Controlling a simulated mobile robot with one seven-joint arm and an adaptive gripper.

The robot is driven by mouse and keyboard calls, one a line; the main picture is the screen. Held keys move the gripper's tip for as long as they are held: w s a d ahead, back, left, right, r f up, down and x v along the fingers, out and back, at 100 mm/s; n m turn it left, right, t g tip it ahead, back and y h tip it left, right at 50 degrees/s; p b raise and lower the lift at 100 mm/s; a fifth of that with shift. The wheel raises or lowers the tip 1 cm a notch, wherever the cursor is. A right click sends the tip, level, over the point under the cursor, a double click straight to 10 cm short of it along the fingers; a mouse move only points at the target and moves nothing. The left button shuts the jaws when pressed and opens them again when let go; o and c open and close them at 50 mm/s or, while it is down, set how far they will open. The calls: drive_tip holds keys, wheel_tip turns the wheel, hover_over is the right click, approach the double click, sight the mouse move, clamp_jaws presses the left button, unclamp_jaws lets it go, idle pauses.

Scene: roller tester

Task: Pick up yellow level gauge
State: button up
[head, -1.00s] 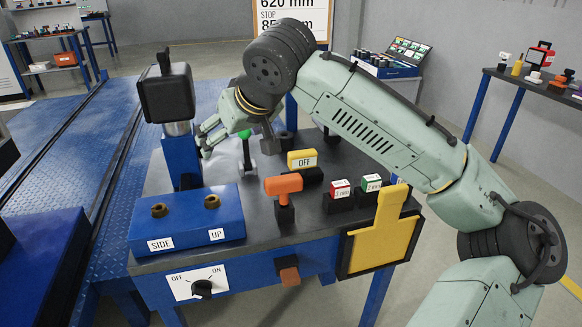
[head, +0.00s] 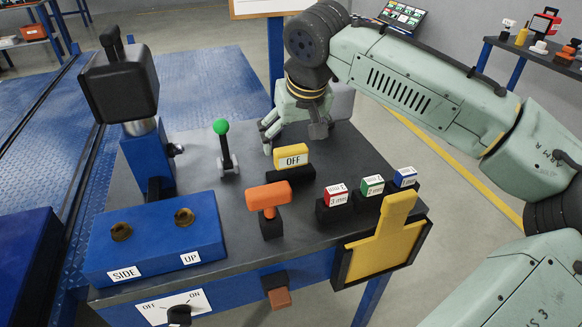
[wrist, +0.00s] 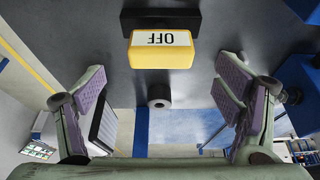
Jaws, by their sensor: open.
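A yellow block with a white OFF label (head: 291,157) sits on a black base on the bench. A flat yellow paddle-shaped plate (head: 383,243) stands in a black frame at the bench's front right. No label tells which of the two is the level gauge. My gripper (head: 291,140) is open and empty, just behind the OFF block in the head view. In the wrist view, the OFF block (wrist: 163,50) is between and ahead of the spread fingers, apart from both. A small dark cylinder (wrist: 159,97) is also between them there.
An orange hammer-shaped piece (head: 269,198) stands in front of the OFF block. Red (head: 336,194), green (head: 372,186) and blue (head: 405,177) labelled blocks stand to its right. A green-knobbed lever (head: 223,145) is to its left. A blue box marked SIDE and UP (head: 155,236) is front left.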

sight(291, 149)
drive_tip(key=shift+p+x, duration=0.4)
drive_tip(key=shift+x, duration=2.3)
clamp_jaws()
drive_tip(key=shift+r, duration=0.1)
